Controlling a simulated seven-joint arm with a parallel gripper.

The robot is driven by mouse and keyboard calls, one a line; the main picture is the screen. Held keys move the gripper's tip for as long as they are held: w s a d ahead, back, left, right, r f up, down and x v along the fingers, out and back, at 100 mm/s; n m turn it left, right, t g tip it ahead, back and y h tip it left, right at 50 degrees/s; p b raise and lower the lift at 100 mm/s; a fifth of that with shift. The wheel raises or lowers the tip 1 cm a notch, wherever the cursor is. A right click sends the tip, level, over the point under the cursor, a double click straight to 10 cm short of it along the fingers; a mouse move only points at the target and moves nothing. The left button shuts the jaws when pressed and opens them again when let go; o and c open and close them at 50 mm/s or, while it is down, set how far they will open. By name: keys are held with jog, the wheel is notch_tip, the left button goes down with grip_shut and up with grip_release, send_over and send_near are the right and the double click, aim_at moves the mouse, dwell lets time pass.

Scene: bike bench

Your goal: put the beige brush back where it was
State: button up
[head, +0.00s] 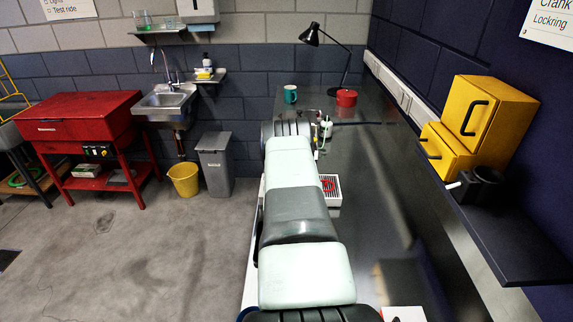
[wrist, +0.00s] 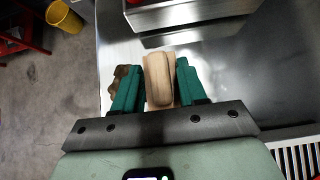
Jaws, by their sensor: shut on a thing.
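The beige brush (wrist: 158,76) shows in the wrist view as a pale wooden block between the two green fingers of my gripper (wrist: 157,88). My gripper is shut on it, above the grey metal bench (wrist: 225,60). The brush's underside and any bristles are hidden. In the head view my own arm stretches over the bench's left side and covers the gripper and the brush. A brown, lumpy thing (wrist: 119,78) shows beside the left finger in the wrist view; I cannot tell what it is.
A white slatted tray with a red thing (head: 331,188) lies right of my arm. A small bottle (head: 326,127), a red pot (head: 346,98), a teal mug (head: 290,93) and a black lamp (head: 311,35) stand farther back. The bench's right side (head: 375,200) is mostly clear.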

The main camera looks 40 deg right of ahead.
jog(key=o, duration=1.1)
jog(key=shift+a+r, duration=0.1)
jog(key=shift+r, duration=0.1)
jog(key=shift+a+r, duration=0.1)
jog(key=shift+a, duration=0.15)
jog(key=v, duration=1.1)
jog(key=shift+s+d+r, duration=0.1)
jog(key=shift+s+r, duration=0.05)
jog(key=shift+r, duration=0.15)
